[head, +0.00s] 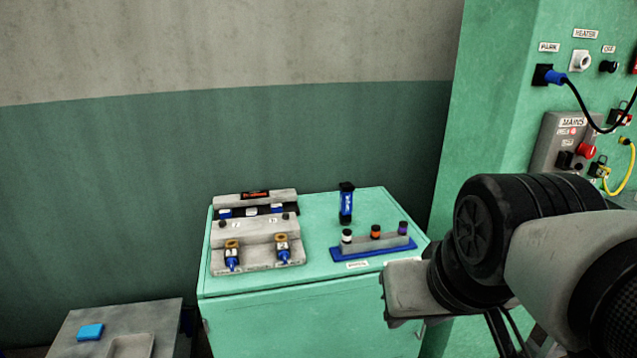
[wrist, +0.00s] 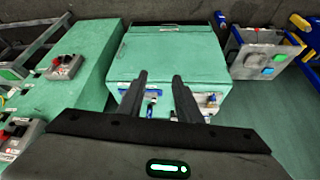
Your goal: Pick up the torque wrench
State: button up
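An upright blue-and-black tool (head: 346,203), which looks like the torque wrench, stands on the green cabinet (head: 300,318), just behind a small rack (head: 384,245). The rack has a blue base and white, orange and purple-topped pieces. In the wrist view a blue-and-dark piece, probably the same tool (wrist: 151,107), shows between the fingers, farther off. My gripper (wrist: 159,76) is open with nothing between its fingertips, and it looks apart from the tool. The fingers hide part of the cabinet top there. The fingertips do not show in the head view.
A grey fixture (head: 258,232) with two blue-tipped, numbered pieces occupies the cabinet's left half. A green panel (head: 497,90) with switches, a blue plug and cables stands at right. A low grey table (head: 75,325) with a blue block (head: 90,332) is at lower left.

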aim_at(348, 188)
jog(key=i+j, duration=0.75)
jog(key=i, duration=0.1)
